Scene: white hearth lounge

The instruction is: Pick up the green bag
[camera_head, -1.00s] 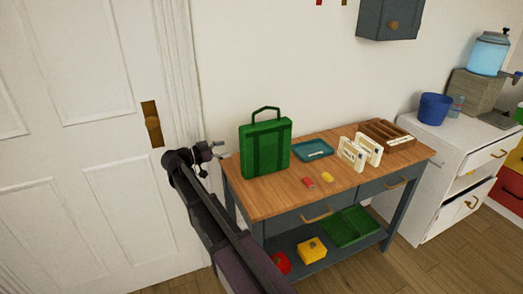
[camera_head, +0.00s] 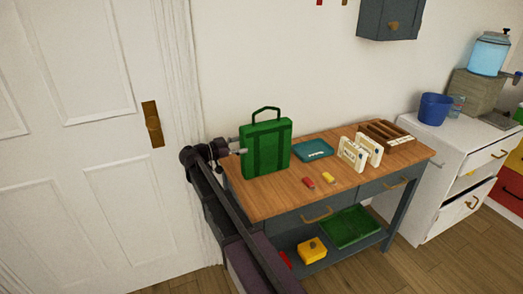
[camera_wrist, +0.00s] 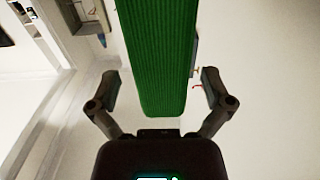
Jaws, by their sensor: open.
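The green bag (camera_head: 266,150) stands upright at the left end of the wooden-topped table (camera_head: 283,199), with its handle loop on top. My gripper (camera_head: 240,146) is at the bag's left side, level with its upper half. In the wrist view the bag's ribbed green side (camera_wrist: 158,60) lies between the two spread fingers of my gripper (camera_wrist: 156,82). The gripper is open and holds nothing.
A teal tray (camera_head: 314,150), red and yellow small items (camera_head: 318,180), white framed pieces (camera_head: 359,152) and a brown divided box (camera_head: 385,134) share the tabletop. The lower shelf holds a green tray (camera_head: 350,228) and yellow box (camera_head: 312,250). A door (camera_head: 80,130) stands left.

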